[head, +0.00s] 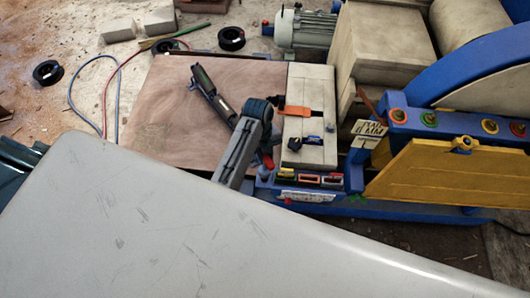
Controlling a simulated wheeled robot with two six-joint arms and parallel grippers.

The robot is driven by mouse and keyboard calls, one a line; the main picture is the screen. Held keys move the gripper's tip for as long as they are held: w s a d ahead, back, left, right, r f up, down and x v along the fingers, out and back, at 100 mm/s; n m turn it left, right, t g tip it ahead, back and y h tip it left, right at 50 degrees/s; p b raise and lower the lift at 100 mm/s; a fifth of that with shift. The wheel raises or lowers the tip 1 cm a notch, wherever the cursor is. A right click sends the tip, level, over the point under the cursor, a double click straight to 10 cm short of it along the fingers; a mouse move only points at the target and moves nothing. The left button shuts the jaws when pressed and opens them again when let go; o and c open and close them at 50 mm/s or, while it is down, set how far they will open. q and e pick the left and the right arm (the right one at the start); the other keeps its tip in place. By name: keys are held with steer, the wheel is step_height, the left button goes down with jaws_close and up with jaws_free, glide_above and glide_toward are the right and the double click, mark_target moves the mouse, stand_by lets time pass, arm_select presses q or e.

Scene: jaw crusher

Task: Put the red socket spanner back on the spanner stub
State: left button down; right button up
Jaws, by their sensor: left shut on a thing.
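My left gripper (273,138) is at the end of the grey arm near the middle of the head view, just left of the beige block. It is shut, and a small red part (267,160) shows just below it; this looks like the red socket spanner, mostly hidden by the arm. I cannot make out the spanner stub.
The beige block (318,82) carries an orange piece (294,111) and a blue-black piece (312,141). A yellow panel (425,172) stands at right. A large grey surface fills the foreground.

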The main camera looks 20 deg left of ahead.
mark_target(265, 170)
arm_select(q)
steer(key=shift+f, duration=0.85)
steer(key=shift+f+b, duration=0.55)
steer(key=shift+f, duration=0.6)
steer(key=shift+f, duration=0.45)
steer(key=shift+f+b, duration=0.55)
steer(key=shift+f, duration=0.35)
